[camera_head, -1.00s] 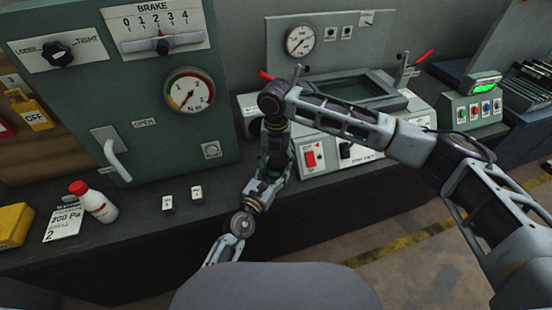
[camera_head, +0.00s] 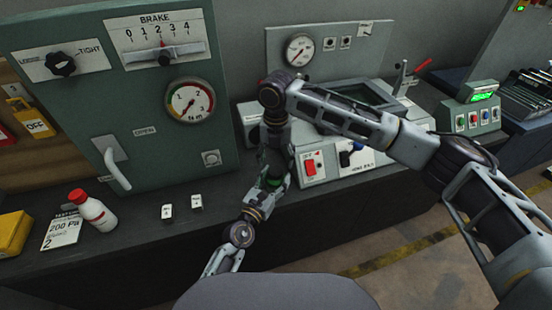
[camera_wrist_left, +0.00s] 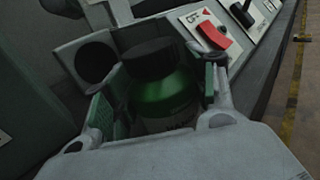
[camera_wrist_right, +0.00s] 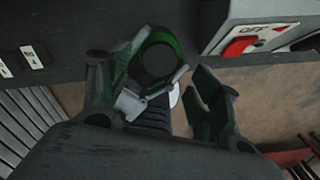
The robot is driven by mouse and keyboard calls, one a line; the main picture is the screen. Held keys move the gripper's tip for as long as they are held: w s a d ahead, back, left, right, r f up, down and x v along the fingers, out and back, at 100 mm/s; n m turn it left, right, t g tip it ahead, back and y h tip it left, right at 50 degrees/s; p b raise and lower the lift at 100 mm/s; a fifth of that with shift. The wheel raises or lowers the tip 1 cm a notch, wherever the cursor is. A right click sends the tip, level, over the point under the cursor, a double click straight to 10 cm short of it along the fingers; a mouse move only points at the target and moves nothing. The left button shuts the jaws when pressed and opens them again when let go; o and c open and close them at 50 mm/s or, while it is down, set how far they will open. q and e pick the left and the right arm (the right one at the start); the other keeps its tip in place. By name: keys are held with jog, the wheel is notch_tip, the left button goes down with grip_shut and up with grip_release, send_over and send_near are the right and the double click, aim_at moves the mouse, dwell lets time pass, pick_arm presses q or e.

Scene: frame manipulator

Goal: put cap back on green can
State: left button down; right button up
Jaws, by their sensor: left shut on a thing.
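The green can (camera_wrist_left: 162,98) stands between the fingers of my left gripper (camera_wrist_left: 158,88) in the left wrist view, and the gripper is shut on it. A dark cap (camera_wrist_left: 150,60) sits on its top. In the right wrist view, the cap's round dark top (camera_wrist_right: 158,60) shows inside a green rim. I cannot tell whether it is fully seated. My right gripper (camera_wrist_right: 168,80) is open and empty, with its fingers spread just above and nearer than the can. In the head view the can is mostly hidden by my arms; a little green (camera_head: 274,180) shows.
A console with a red switch (camera_head: 310,165) and a gauge (camera_head: 299,49) stands close behind the grippers. A green brake panel (camera_head: 60,110) is at left. A white bottle with a red cap (camera_head: 92,210) stands on the dark bench (camera_head: 130,240), beside a paper card (camera_head: 64,231).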

aim_at(276, 171)
jog(key=shift+r, duration=0.1)
jog(key=shift+r, duration=1.65)
jog(key=shift+f, duration=0.1)
jog(key=shift+f, duration=3.9)
jog(key=c, duration=0.9)
jog(key=o, duration=0.9)
jog(key=shift+o, duration=0.2)
jog(key=shift+r, duration=2.25)
